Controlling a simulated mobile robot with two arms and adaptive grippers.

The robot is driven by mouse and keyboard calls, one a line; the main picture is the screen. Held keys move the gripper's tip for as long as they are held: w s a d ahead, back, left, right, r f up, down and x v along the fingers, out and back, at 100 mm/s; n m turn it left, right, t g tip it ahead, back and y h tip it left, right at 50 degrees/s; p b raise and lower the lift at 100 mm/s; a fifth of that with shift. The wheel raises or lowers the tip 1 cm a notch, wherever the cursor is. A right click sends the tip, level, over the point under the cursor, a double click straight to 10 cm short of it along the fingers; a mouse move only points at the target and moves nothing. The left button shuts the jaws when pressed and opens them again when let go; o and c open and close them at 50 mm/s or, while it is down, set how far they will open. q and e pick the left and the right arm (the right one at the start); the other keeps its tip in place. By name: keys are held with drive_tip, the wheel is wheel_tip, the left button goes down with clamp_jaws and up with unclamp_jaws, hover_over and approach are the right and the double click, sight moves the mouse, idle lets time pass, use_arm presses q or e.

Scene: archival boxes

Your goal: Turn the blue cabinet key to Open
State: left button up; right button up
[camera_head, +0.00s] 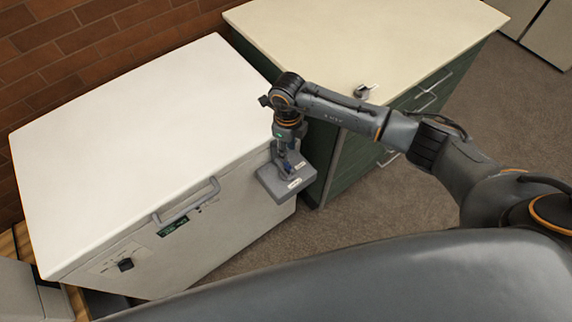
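A grey lock block (272,182) with small white labels sits at the right front corner of the white cabinet (130,130). A small bit of blue, which looks like the blue cabinet key (288,168), shows on the block. My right gripper (286,158) points down right at the blue part, and its fingers hide much of it. I cannot tell whether the fingers are closed on the key, or which way the key is turned. The label text is too small to read. My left gripper is out of view.
The white cabinet's front has a bar handle (187,202), a green label (173,227) and a dark knob (125,265). A green cabinet with a cream top (330,45) stands close on the right, with a small metal object (364,91) on it. Carpet (385,215) is clear in front.

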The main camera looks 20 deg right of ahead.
sight(287, 163)
drive_tip(key=m+p, duration=0.1)
drive_tip(key=m, duration=0.1)
drive_tip(key=m+p, duration=0.1)
drive_tip(key=m, duration=0.1)
drive_tip(key=shift+s+a+r+m, duration=0.1)
drive_tip(key=shift+r+m, duration=0.1)
drive_tip(key=shift+m, duration=0.2)
wheel_tip(287, 163, down, 8)
drive_tip(key=b, duration=0.7)
drive_tip(key=shift+f, duration=0.1)
drive_tip(key=shift+c, duration=0.2)
clamp_jaws()
